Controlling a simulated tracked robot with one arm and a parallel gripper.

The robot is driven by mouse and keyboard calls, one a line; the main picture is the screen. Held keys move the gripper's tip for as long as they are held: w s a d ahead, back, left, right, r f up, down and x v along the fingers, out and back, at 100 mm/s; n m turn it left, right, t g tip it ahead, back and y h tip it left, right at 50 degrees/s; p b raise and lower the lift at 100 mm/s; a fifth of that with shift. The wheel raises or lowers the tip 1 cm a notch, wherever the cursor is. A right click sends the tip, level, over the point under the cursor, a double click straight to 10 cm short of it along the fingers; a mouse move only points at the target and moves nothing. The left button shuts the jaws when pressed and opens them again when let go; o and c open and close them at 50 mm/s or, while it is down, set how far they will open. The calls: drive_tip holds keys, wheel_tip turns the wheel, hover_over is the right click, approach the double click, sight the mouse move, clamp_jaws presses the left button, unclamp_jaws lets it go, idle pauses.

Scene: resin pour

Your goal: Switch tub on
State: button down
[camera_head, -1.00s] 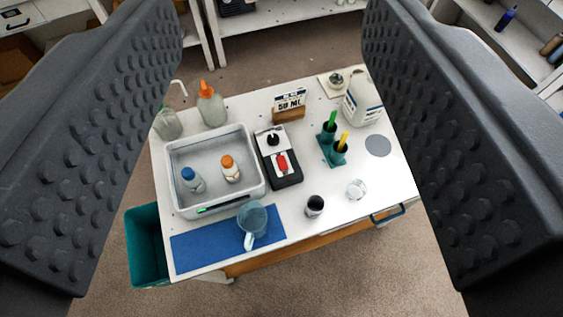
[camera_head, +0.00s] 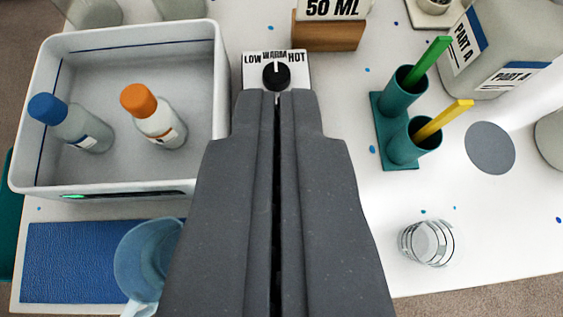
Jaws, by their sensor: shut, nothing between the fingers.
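The white tub (camera_head: 40,160) stands at the left with a blue-capped bottle (camera_head: 75,125) and an orange-capped bottle (camera_head: 155,118) in it. A green light (camera_head: 75,196) shows on its front edge. The control box right of the tub has a black knob (camera_head: 276,75) on a panel marked LOW, WARM, HOT; the knob's white mark points up, at about WARM. My gripper (camera_head: 277,92) is shut and empty, its tips just in front of the knob in the picture. It hides the rest of the box, including the red switch seen earlier. I cannot tell whether the tips touch anything.
A blue mat (camera_head: 70,265) with a clear jug (camera_head: 145,262) lies front left. At right are a teal holder (camera_head: 405,155) with green and yellow sticks, a clear cup (camera_head: 428,243) and a Part A jug (camera_head: 490,50). A wooden sign block (camera_head: 325,35) stands behind the box.

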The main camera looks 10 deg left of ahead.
wheel_tip(320, 180, down, 13)
drive_tip(key=w+g+b, duration=0.1)
drive_tip(key=w+b, duration=0.1)
drive_tip(key=shift+w+n, duration=0.15)
drive_tip(key=shift+n, duration=0.15)
drive_tip(key=shift+w, duration=0.1)
drive_tip(key=b+x, duration=0.2)
drive_tip(key=x, duration=0.7)
drive_tip(key=shift+w+a+f+b, duration=0.2)
drive_tip(key=shift+b, duration=0.1)
drive_tip(key=f, duration=0.1)
drive_tip(key=f+b, duration=0.1)
drive_tip(key=f, duration=0.1)
drive_tip(key=shift+w, duration=0.3)
drive_tip(key=shift+w+f, duration=0.1)
drive_tip(key=shift+f, duration=0.35)
